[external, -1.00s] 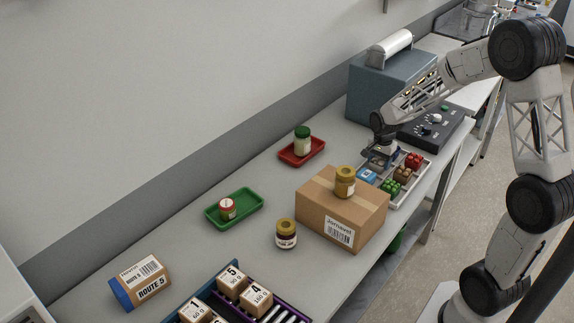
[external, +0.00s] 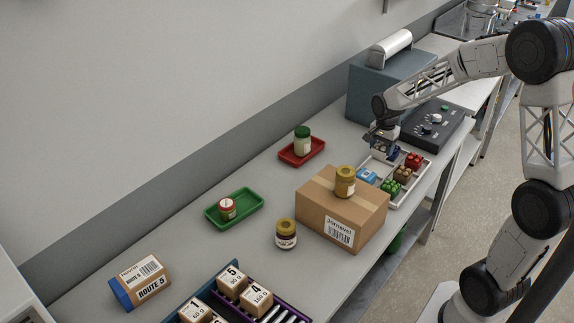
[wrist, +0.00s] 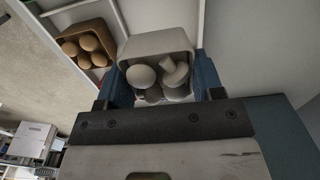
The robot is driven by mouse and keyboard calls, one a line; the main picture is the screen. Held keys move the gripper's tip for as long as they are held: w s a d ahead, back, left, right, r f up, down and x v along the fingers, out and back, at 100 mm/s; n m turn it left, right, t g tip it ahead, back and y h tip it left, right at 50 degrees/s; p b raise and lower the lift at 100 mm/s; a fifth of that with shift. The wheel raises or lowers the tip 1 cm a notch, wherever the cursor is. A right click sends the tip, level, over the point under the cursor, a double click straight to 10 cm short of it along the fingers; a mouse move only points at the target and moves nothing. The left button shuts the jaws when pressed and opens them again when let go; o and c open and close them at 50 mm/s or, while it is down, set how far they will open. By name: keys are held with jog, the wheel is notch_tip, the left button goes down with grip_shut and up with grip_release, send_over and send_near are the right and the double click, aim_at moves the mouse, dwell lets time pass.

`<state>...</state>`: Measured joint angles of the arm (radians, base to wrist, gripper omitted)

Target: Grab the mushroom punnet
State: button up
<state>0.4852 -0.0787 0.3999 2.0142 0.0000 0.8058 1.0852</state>
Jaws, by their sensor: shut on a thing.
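The mushroom punnet (wrist: 156,42) is a pale grey tub with white mushrooms in it, seen in the wrist view between my blue fingers. My gripper (wrist: 162,84) is shut on it, one finger on each side. In the external view my gripper (external: 382,152) is over the far left part of the white divided tray (external: 411,190). The punnet is too small and too covered by the gripper to make out there.
The tray also holds a blue pack (external: 366,177), green (external: 391,186), brown (external: 403,173) and red (external: 414,160) punnets. A cardboard box (external: 325,200) with a jar (external: 345,183) on top stands close by. A control panel (external: 434,127) and blue-grey machine (external: 365,95) stand behind.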

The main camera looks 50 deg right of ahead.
aim_at(382, 145)
jog(key=shift+r, duration=1.8)
